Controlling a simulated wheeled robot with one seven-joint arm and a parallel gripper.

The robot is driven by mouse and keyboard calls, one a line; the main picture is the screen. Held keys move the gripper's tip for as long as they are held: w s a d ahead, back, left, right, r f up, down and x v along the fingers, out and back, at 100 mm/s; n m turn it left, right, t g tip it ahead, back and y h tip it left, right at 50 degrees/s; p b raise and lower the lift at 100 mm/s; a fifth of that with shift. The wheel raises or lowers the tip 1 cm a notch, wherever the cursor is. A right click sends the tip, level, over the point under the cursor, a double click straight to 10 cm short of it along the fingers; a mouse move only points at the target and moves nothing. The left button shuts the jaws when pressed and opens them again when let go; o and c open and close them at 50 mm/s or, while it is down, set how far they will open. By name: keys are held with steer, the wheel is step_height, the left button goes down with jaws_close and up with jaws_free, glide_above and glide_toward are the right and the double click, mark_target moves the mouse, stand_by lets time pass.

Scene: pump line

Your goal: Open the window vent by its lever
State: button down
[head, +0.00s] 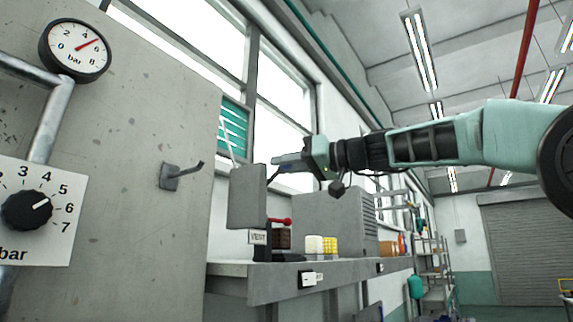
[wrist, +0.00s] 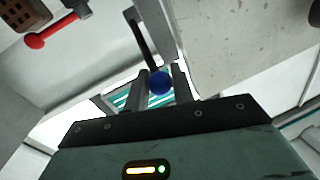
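The window vent (head: 233,128) shows teal slats in the window at the left; its slats also appear beyond my fingers in the wrist view (wrist: 124,97). A thin rod runs from it down towards a grey box (head: 247,196) above a label reading VENT. A lever with a dark rod (wrist: 143,42) and blue ball knob (wrist: 160,83) shows in the wrist view. My gripper (head: 281,161) is beside the box, its fingers (wrist: 162,76) on either side of the blue knob. Whether they press on it is unclear. How far the slats are tilted is unclear.
A red-knobbed lever (head: 281,221) stands lower, near the VENT label (head: 258,237). A grey shelf (head: 325,278) carries yellow and white blocks (head: 322,245) and a large grey cabinet (head: 330,222). A concrete panel with a hook (head: 180,176) is at left.

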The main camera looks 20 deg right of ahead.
step_height(320, 180, down, 14)
steer(key=n+t+y+b, duration=0.1)
steer(key=t+y+b, duration=0.2)
steer(key=b, duration=3)
steer(key=shift+w+r+n+t+y, duration=0.2)
steer(key=shift+n+t+y, duration=0.15)
steer(key=shift+y, duration=0.65)
steer(key=shift+f, duration=0.1)
